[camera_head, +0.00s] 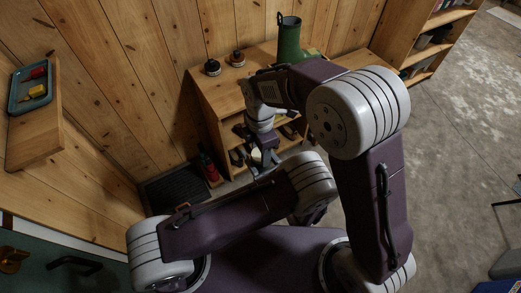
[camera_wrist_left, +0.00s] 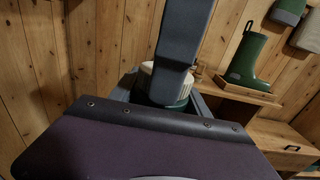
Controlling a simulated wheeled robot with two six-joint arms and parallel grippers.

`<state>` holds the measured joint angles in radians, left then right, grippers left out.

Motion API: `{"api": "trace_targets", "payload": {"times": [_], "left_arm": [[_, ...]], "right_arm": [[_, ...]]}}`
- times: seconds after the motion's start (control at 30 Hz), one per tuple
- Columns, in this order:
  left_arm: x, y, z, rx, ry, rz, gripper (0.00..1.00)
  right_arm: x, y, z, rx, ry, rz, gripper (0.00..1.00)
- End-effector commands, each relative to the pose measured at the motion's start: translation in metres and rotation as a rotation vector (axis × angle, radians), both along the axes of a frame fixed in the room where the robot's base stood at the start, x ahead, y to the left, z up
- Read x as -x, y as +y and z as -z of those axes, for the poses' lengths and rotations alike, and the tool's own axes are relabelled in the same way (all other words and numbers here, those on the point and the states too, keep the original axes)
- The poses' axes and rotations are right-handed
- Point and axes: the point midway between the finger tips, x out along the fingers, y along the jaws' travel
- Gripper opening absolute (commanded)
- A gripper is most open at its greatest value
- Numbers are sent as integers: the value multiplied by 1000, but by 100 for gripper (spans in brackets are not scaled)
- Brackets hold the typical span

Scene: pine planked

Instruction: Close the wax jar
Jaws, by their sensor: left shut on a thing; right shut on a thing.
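The wax jar (camera_wrist_left: 160,97) is dark green and stands between the fingers of my left gripper (camera_wrist_left: 165,98), which is shut on it. A cream ribbed lid (camera_wrist_left: 187,87) is directly above the jar body, partly hidden by a dark grey finger of my right gripper. I cannot tell whether the lid is fully seated. In the head view my right gripper (camera_head: 262,142) comes down from above, shut on the lid. My left gripper (camera_head: 262,162) is just below it, and the jar is small and mostly hidden there.
A wooden shelf unit (camera_head: 205,101) stands behind the grippers. It bears two small dark jars (camera_head: 212,67) and a green boot (camera_head: 289,42). A red bottle (camera_head: 208,166) and a dark mat (camera_head: 176,188) are low at its left. A teal tray (camera_head: 17,97) is on the left shelf.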

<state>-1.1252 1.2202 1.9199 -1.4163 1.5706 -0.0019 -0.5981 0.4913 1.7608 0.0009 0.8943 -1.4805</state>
Motion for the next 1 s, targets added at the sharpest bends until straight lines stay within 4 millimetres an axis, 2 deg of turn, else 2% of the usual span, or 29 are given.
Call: {"api": "trace_targets", "payload": {"times": [0.17, 0.6, 0.7, 0.83, 0.97, 1.0], "left_arm": [[0, 0, 0, -1, -1, 0, 0], [0, 0, 0, -1, -1, 0, 0], [0, 0, 0, -1, -1, 0, 0], [0, 0, 0, -1, -1, 0, 0], [0, 0, 0, -1, -1, -1, 0], [0, 0, 0, -1, -1, -1, 0]], "right_arm": [[-1, 0, 0, 0, -3, 500, 1], [-1, 0, 1, 4, -6, 2020, 1], [-1, 0, 1, 5, -5, 2325, 1], [-1, 0, 1, 6, -5, 2606, 1], [-1, 0, 1, 6, -5, 2607, 1], [-1, 0, 1, 6, -5, 2606, 52]]}}
